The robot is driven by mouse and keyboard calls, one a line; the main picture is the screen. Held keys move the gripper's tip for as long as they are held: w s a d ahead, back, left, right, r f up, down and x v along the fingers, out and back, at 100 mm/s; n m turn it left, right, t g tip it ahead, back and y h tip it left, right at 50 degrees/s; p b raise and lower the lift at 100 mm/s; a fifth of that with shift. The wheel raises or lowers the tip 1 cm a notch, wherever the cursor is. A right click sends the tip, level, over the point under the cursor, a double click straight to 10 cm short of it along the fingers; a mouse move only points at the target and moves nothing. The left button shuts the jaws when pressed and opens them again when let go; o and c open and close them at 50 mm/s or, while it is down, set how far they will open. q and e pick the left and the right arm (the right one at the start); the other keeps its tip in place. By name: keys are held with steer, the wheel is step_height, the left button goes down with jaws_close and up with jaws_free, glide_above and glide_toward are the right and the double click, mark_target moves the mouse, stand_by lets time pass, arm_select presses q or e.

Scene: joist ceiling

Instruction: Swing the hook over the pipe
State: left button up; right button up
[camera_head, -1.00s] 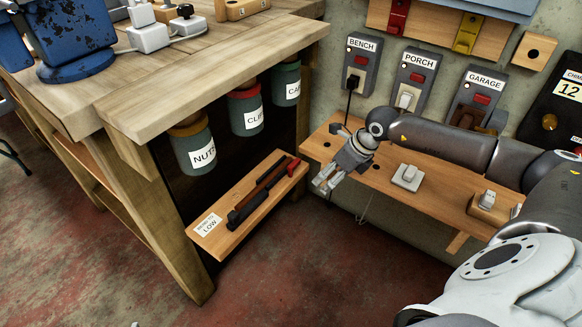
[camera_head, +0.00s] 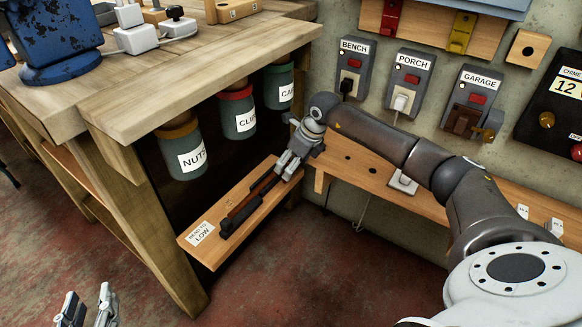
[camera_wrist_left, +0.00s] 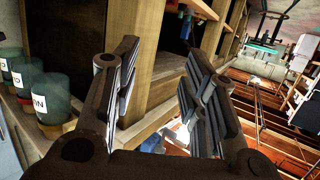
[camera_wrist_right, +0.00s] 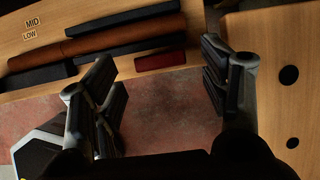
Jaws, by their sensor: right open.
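I cannot make out a hook or a pipe for certain in any view. My right gripper (camera_head: 288,166) is open at the right end of a low wooden shelf (camera_head: 193,237) under the bench. On that shelf lie long dark and brown bars (camera_head: 250,203). The right wrist view shows the brown bar (camera_wrist_right: 125,36) and a short red piece (camera_wrist_right: 160,60) just beyond the open fingers (camera_wrist_right: 165,85), with nothing between them. My left gripper (camera_head: 88,308) is open and empty at the bottom left, over the floor. Its spread fingers (camera_wrist_left: 160,85) fill the left wrist view.
Lidded jars (camera_head: 238,112) hang under the workbench (camera_head: 200,75). A wall shelf (camera_head: 345,165) carries a white switch (camera_head: 403,182). Above it are boxes labelled BENCH (camera_head: 351,75), PORCH (camera_head: 408,85) and GARAGE (camera_head: 470,105). The red floor (camera_head: 300,280) in front is clear.

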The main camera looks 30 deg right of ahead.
arm_select(q)
steer(key=shift+w+d+r+t, duration=0.1)
steer(key=shift+r+t, duration=0.15)
steer(key=shift+r, duration=0.2)
steer(key=shift+w+d+r+t, duration=0.1)
steer(key=shift+r+t, duration=0.15)
steer(key=shift+r, duration=0.15)
arm_select(e)
steer(key=shift+w+a+f, duration=0.1)
steer(key=shift+w+f, duration=0.15)
steer(key=shift+f, duration=0.45)
steer(key=c, duration=1)
